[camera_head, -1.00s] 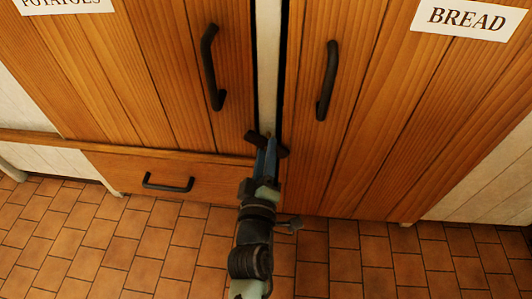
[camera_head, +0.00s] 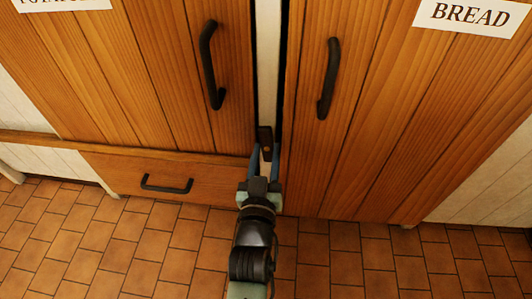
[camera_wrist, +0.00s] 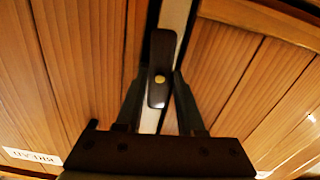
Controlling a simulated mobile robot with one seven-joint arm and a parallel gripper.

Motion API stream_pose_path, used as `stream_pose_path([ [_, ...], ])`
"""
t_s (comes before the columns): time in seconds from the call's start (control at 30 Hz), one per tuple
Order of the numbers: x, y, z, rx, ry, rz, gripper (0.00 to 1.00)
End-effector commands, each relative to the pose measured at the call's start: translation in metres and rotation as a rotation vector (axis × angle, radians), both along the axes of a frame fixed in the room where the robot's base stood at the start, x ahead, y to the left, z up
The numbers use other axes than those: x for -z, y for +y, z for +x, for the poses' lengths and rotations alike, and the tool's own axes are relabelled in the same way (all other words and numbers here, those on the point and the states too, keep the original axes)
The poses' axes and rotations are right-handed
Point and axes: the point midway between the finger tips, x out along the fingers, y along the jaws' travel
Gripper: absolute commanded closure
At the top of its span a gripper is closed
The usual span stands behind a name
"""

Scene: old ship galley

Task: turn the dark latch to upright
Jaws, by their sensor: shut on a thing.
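The dark latch (camera_head: 265,138) sits low on the pale strip between two wooden cabinet doors. It stands upright, its length in line with the strip. In the wrist view the latch (camera_wrist: 161,48) is a dark bar with a brass-coloured screw near its middle. My gripper (camera_head: 265,151) reaches up to it from below, with one blue finger on each side of the latch's lower part. The wrist view shows the same fingers of my gripper (camera_wrist: 160,82) closed about the latch. The exact contact is hard to see.
The left door (camera_head: 150,75) and the BREAD-labelled right door (camera_head: 385,110) have dark handles (camera_head: 211,65) (camera_head: 328,78) above the latch. A drawer (camera_head: 215,180) with a dark handle (camera_head: 167,184) lies at lower left. The tiled floor (camera_head: 345,260) in front is clear.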

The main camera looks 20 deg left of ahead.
Motion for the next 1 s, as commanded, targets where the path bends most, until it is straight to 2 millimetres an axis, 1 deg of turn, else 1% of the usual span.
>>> stream_pose_path([
  [0.1,0.0013,-0.0008,-0.0005,0.001,0.018,0.053,1.0],
  [0.3,0.0015,-0.0005,-0.0006,0.001,0.033,0.106,1.0],
  [0.83,0.0017,-0.0002,-0.0008,0.0,0.041,0.127,1.0],
  [0.87,0.0017,-0.0002,-0.0008,0.0,0.041,0.128,0.57],
  [0.9,0.0016,-0.0002,-0.0008,0.0,0.041,0.127,0.5],
  [1.0,0.0013,-0.0001,-0.0006,0.0,0.039,0.125,0.32],
])
